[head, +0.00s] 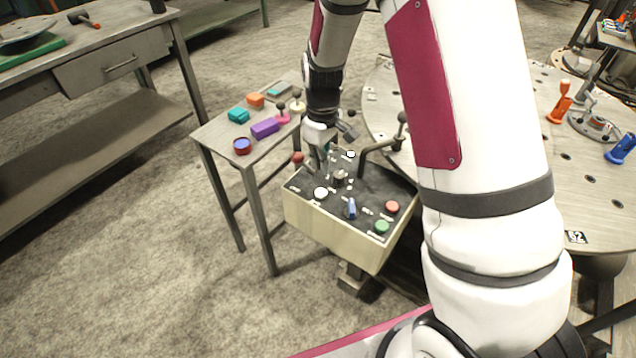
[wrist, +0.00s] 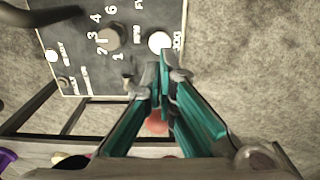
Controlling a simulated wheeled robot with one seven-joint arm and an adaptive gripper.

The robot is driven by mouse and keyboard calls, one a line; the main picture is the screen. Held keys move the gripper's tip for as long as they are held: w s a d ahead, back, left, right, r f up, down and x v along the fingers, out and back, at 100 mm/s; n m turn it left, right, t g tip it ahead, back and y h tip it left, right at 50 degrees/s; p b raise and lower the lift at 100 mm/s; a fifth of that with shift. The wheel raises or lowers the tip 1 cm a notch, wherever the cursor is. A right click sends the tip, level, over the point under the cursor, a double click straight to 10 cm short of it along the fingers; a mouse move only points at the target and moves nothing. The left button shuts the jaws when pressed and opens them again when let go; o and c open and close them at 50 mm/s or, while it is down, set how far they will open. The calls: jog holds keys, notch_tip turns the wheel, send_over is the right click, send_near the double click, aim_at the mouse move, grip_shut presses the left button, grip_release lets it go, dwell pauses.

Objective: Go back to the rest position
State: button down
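My gripper (head: 326,148) hangs above the far left part of a control box (head: 330,228) with a dark top panel. In the wrist view its teal-sided fingers (wrist: 170,75) come together at the tips, with nothing seen held between them. The fingertips appear near the panel's edge, close to a white button (wrist: 159,42) and a numbered rotary knob (wrist: 108,39). A red knob (wrist: 155,122) shows partly behind the fingers. I cannot tell whether the fingertips touch anything.
The panel carries a blue switch (head: 351,208), a red button (head: 392,207) and a green button (head: 381,227). A bent lever (head: 375,147) rises behind it. A small table (head: 213,134) with coloured blocks stands left, and a round perforated table (head: 575,190) right. Floor is clear at front left.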

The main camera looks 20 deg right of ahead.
jog(key=s+r+m+t+p, duration=0.1)
jog(key=s+r+m+p, duration=0.1)
jog(key=s+r, duration=0.65)
jog(key=s+r+m+t+p, duration=0.1)
jog(key=s+r+p, duration=0.15)
jog(key=r, duration=1.05)
jog(key=s+r+m+t+p, duration=0.1)
jog(key=s+r, duration=0.4)
jog(key=s, duration=0.5)
jog(key=s+r+m+t+p, duration=0.1)
jog(key=s+r+m+p, duration=0.1)
jog(key=s+r, duration=0.4)
jog(key=s+m, duration=0.1)
jog(key=s, duration=0.4)
jog(key=shift+d+r, duration=0.15)
jog(key=shift+r, duration=0.1)
